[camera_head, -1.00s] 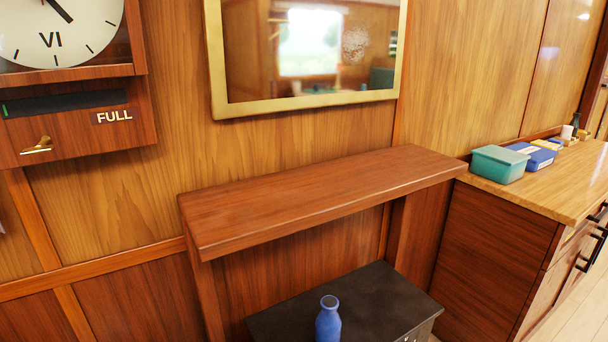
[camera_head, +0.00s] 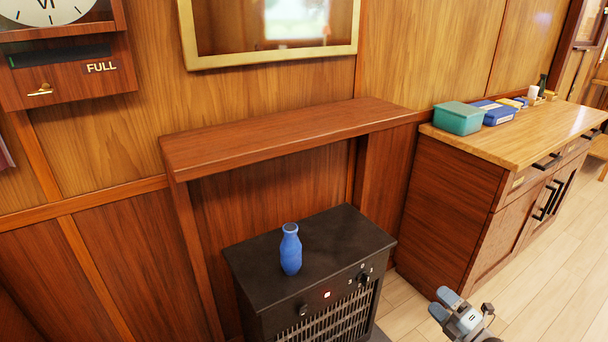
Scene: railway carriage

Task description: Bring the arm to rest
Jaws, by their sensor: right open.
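My right gripper (camera_head: 443,304) shows at the bottom edge, right of centre, in the head view. It is open and empty, over the floor in front of the wooden cabinet and to the right of the black heater. Its arm is mostly out of the picture. My left gripper is not in view.
A blue vase (camera_head: 291,250) stands upright on the black heater (camera_head: 340,225), under a wooden shelf (camera_head: 290,137). At right, a wooden cabinet (camera_head: 450,195) carries a green box (camera_head: 458,118) and a blue box (camera_head: 491,112). The floor (camera_head: 550,265) at right is clear.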

